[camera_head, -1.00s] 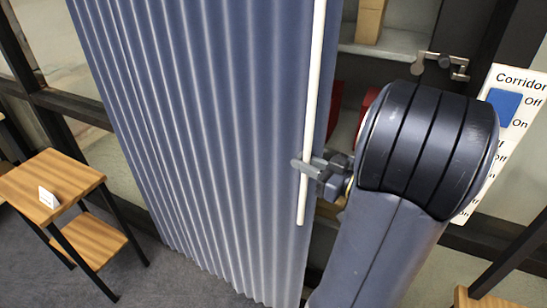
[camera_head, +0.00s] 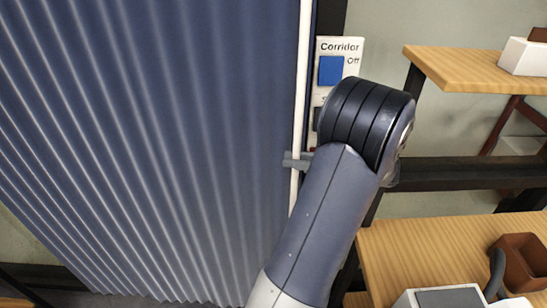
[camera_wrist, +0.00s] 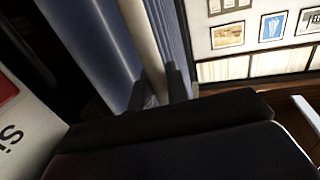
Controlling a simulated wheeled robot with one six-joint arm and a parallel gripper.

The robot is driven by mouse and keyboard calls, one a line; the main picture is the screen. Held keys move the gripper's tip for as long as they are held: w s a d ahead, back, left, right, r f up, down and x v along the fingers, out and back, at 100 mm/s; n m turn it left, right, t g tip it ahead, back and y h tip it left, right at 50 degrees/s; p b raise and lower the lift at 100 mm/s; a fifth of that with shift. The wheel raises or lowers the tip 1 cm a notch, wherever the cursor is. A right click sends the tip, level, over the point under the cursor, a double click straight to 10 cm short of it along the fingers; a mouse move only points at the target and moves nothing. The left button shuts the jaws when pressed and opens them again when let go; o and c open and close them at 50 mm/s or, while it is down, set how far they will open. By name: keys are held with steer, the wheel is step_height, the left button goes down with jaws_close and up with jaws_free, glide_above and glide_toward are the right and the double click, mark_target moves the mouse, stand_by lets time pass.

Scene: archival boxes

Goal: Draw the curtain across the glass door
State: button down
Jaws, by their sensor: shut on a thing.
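My gripper (camera_head: 296,160) is shut on the rod. In the wrist view my gripper's fingers (camera_wrist: 160,88) stand on both sides of the rod (camera_wrist: 142,35), with the curtain (camera_wrist: 85,30) behind. No door glass shows behind the curtain in the head view; the door handle is hidden.
A Corridor switch panel (camera_head: 338,62) is just right of the rod, partly behind my arm. Wooden shelves (camera_head: 470,70) with a white box (camera_head: 524,56) stand at right. A lower wooden top (camera_head: 420,245) holds a brown container (camera_head: 523,262). Framed pictures (camera_wrist: 273,25) hang in the wrist view.

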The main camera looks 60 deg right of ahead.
mark_target(305, 125)
steer(key=shift+s+d, duration=0.3)
steer(key=shift+s, duration=0.1)
steer(key=c, duration=1.4)
jaws_free()
steer(key=shift+s+d, duration=0.1)
step_height(305, 125, up, 9)
steer(key=shift+f+p, duration=0.2)
steer(key=shift+p, duration=0.5)
steer(key=shift+r+p, duration=0.75)
steer(key=shift+p, duration=0.15)
steer(key=shift+f, duration=0.1)
